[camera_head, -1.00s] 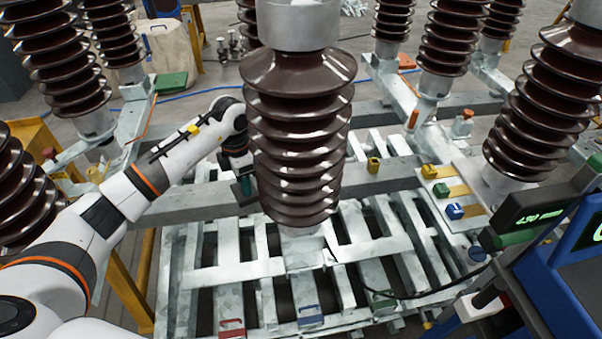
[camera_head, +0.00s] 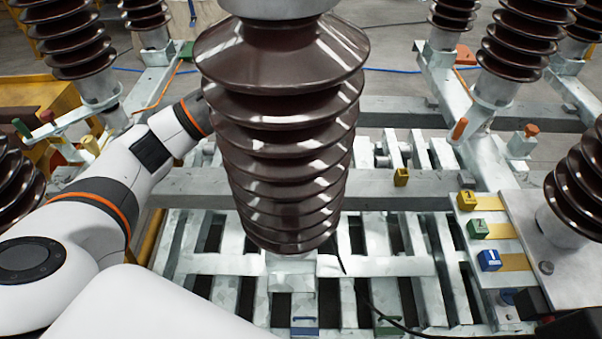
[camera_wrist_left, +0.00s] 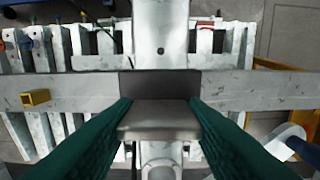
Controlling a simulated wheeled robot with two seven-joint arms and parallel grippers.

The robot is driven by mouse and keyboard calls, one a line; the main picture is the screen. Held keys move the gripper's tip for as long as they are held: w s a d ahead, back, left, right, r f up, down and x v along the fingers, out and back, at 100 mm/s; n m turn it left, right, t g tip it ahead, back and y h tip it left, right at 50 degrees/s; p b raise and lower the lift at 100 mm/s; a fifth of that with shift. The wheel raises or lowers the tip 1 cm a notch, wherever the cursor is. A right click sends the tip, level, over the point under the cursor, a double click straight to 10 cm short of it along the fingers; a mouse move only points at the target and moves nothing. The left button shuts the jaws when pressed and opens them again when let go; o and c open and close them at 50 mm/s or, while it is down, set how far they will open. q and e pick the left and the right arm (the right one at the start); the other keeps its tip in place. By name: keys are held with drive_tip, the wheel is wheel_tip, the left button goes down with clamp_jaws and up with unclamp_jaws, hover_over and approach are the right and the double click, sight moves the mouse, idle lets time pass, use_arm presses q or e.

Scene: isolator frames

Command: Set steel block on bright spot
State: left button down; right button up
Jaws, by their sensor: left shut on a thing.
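In the left wrist view my left gripper (camera_wrist_left: 160,118) has its two green fingers on either side of a grey steel block (camera_wrist_left: 158,122). The block is held between them, above or at the long grey beam (camera_wrist_left: 255,88). A darker rectangle (camera_wrist_left: 160,84) lies just beyond it; I cannot tell whether it is part of the block or on the beam. Whether the block touches the beam is unclear. No distinct bright spot can be made out. In the head view the large brown insulator hides my left gripper and the block. My right gripper is not in view.
The brown ribbed insulator (camera_head: 285,140) stands in front of the beam (camera_head: 372,189). A yellow piece (camera_head: 401,177) sits on the beam. Yellow (camera_head: 467,200), green (camera_head: 477,228) and blue (camera_head: 489,260) blocks stand at right. Slatted metal framework (camera_head: 395,265) lies below.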

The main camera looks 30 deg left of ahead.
use_arm(q)
drive_tip(key=f, duration=0.5)
drive_tip(key=shift+s+p, duration=0.2)
drive_tip(key=shift+p, duration=0.1)
drive_tip(key=shift+w+f, duration=0.1)
drive_tip(key=shift+f, duration=2.05)
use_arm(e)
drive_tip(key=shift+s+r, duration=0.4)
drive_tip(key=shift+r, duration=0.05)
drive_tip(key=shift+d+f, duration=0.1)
use_arm(q)
drive_tip(key=c, duration=0.8)
unclamp_jaws()
drive_tip(key=shift+f, duration=0.15)
drive_tip(key=shift+c, duration=0.2)
wheel_tip(320, 180, up, 12)
drive_tip(key=shift+r+b, duration=0.15)
drive_tip(key=shift+b, duration=0.3)
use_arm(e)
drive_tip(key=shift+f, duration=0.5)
